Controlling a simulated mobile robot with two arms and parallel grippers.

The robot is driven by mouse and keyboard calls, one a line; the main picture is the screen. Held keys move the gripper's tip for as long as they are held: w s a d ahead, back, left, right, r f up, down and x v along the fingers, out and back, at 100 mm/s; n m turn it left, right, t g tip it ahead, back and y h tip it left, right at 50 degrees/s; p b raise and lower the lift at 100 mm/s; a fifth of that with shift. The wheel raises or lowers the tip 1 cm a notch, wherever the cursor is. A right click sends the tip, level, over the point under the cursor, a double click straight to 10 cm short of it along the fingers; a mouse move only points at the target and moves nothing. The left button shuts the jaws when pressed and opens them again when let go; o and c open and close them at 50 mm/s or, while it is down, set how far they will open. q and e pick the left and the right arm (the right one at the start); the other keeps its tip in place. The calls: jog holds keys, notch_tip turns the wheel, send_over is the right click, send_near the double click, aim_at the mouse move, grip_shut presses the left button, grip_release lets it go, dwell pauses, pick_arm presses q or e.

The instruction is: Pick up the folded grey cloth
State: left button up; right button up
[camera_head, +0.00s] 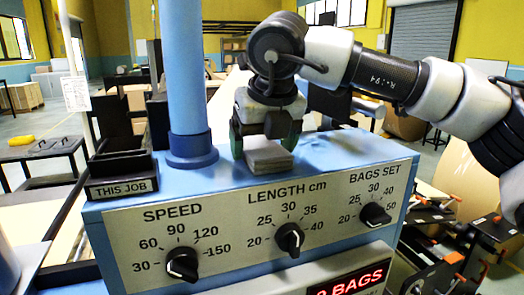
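The folded grey cloth (268,157) lies on the blue top of the control box (330,150), above the LENGTH dial. My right gripper (266,138) points down over it, with dark green fingers apart, one on each side of the cloth's back part. The front part of the cloth sticks out toward me. I cannot tell whether the fingers touch the cloth. My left gripper is not in the view.
A blue post (184,80) rises from the box top left of the cloth. A black holder marked THIS JOB (122,188) stands at the box's left end. The front panel has SPEED, LENGTH and BAGS SET dials. The box top right of the cloth is mostly clear.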

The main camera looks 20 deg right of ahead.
aim_at(263, 146)
jog(key=c, duration=0.6)
jog(key=shift+r, duration=0.1)
jog(key=shift+c, duration=0.2)
notch_tip(263, 146, up, 9)
jog(key=shift+f+b, duration=0.1)
jog(key=shift+b, duration=0.95)
jog(key=shift+r, duration=0.55)
